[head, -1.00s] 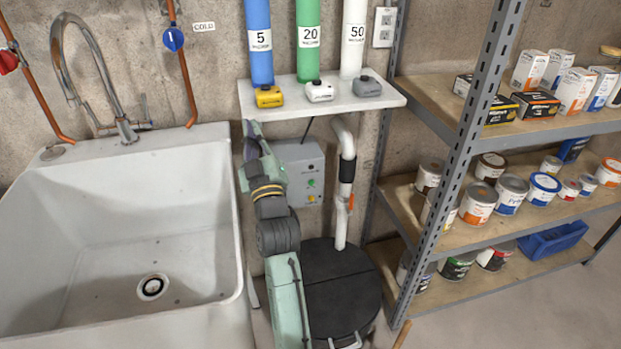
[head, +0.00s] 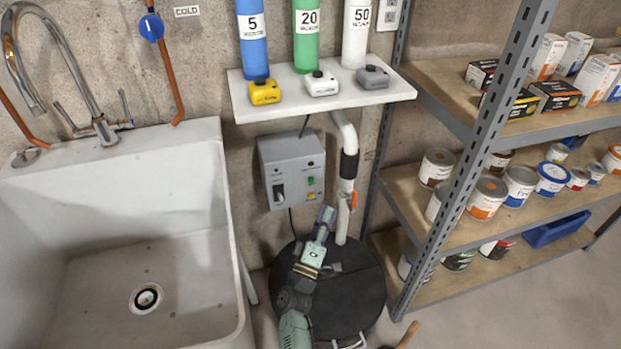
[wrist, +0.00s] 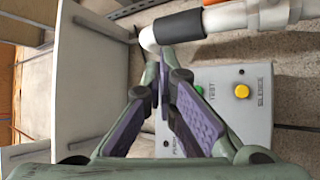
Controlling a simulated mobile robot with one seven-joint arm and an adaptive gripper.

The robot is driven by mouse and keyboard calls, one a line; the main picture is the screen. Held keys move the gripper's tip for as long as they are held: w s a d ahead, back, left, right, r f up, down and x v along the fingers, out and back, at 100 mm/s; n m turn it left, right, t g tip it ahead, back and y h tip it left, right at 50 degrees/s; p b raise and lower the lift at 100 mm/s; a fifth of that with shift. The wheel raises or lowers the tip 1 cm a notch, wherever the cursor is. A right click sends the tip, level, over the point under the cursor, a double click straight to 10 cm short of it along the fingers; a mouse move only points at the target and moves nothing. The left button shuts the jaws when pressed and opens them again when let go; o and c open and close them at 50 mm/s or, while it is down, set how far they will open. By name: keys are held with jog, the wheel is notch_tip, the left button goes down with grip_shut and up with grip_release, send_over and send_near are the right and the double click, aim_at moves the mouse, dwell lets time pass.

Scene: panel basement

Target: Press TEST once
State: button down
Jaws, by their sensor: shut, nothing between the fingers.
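The grey control box (head: 291,171) is on the wall under the white shelf. It has a dark switch at its left, a green button (head: 311,181) and a yellow button (head: 311,196). In the wrist view the box (wrist: 222,132) appears turned sideways. The green button (wrist: 199,89) is beside the word TEST and partly behind a finger; the yellow button (wrist: 242,91) is beside SILENCE. My gripper (head: 327,214) is shut and empty, low in front of the box's lower right in the head view. Its purple fingertips (wrist: 160,82) meet in the wrist view. I see no contact with the button.
A white pipe (head: 343,190) with a black sleeve and orange handle runs right of the box. The white shelf (head: 345,98) juts out above. A dark round lid (head: 365,290) lies below. A sink (head: 195,180) stands left, a metal rack (head: 480,135) right.

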aim_at(311, 180)
dwell(0.3)
jog(key=w+a+b, duration=0.2)
jog(key=w+b, duration=0.1)
jog(key=w, duration=0.5)
jog(key=shift+w+a, duration=0.2)
jog(key=shift+a, duration=0.2)
dwell(1.2)
jog(key=shift+w+a+p, duration=0.1)
jog(key=shift+w+p, duration=0.2)
jog(key=shift+w, duration=0.1)
jog(key=shift+w+a, duration=0.1)
jog(key=shift+w, duration=0.3)
dwell(0.5)
jog(key=shift+s+r, duration=0.1)
jog(key=shift+s+d+p, duration=0.2)
jog(key=shift+s+p, duration=0.55)
jog(key=shift+p, duration=0.05)
